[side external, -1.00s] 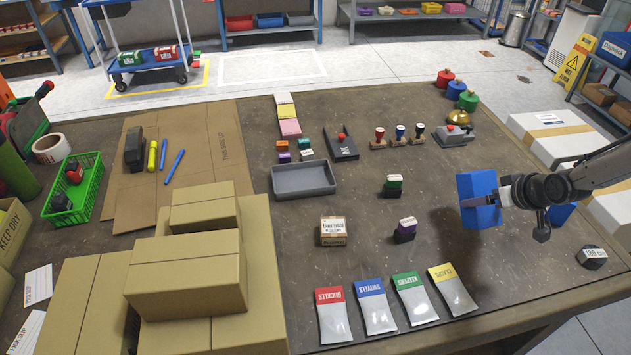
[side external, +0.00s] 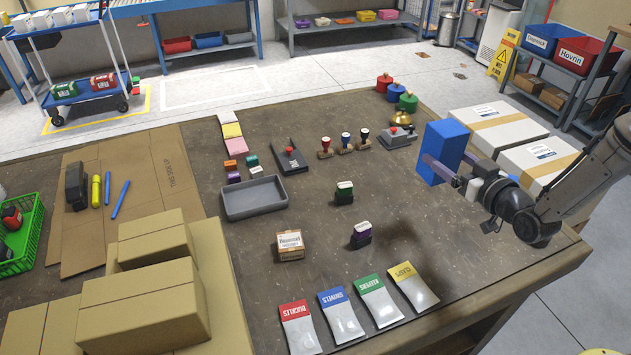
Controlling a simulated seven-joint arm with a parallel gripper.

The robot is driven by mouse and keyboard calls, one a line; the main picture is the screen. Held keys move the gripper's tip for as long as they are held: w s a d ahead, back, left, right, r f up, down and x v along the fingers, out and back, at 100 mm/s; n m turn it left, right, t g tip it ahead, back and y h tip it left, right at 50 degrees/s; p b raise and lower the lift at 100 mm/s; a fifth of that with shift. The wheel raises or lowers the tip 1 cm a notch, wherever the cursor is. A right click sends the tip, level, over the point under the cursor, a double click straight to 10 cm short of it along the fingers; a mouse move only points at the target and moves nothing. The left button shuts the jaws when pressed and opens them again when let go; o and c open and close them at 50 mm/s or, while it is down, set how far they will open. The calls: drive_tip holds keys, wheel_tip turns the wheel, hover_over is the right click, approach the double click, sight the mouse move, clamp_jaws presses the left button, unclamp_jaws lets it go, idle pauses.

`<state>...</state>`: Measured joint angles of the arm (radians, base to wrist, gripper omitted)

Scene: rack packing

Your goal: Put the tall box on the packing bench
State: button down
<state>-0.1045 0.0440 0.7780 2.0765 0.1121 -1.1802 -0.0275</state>
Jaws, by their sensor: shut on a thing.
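A tall blue box (side external: 445,152) is in the right half of the side external view, held upright and slightly tilted in the air. My gripper (side external: 449,166) is shut on it from the right, with one finger showing across its near side; the other finger is mostly hidden. The brown packing bench (side external: 330,215) lies below. The box is clear of its top, and a dark shadow falls on the bench to the lower left of the box.
Several pouches (side external: 380,301) line the front edge. White taped cartons (side external: 497,127) sit behind my arm. A grey tray (side external: 254,198) is at centre left.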

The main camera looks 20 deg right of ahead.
drive_tip(key=shift+w+a+f, duration=0.15)
drive_tip(key=shift+w+f, duration=2)
drive_tip(key=shift+w, duration=0.2)
drive_tip(key=shift+w+a+f, duration=0.1)
drive_tip(key=shift+w+f, duration=2.05)
drive_tip(key=shift+w, duration=0.2)
drive_tip(key=shift+w+a+f, duration=0.15)
drive_tip(key=shift+w+f, duration=2)
drive_tip(key=shift+w, duration=0.2)
drive_tip(key=shift+f, duration=0.1)
drive_tip(key=shift+f, duration=0.5)
unclamp_jaws()
drive_tip(key=shift+f, duration=0.1)
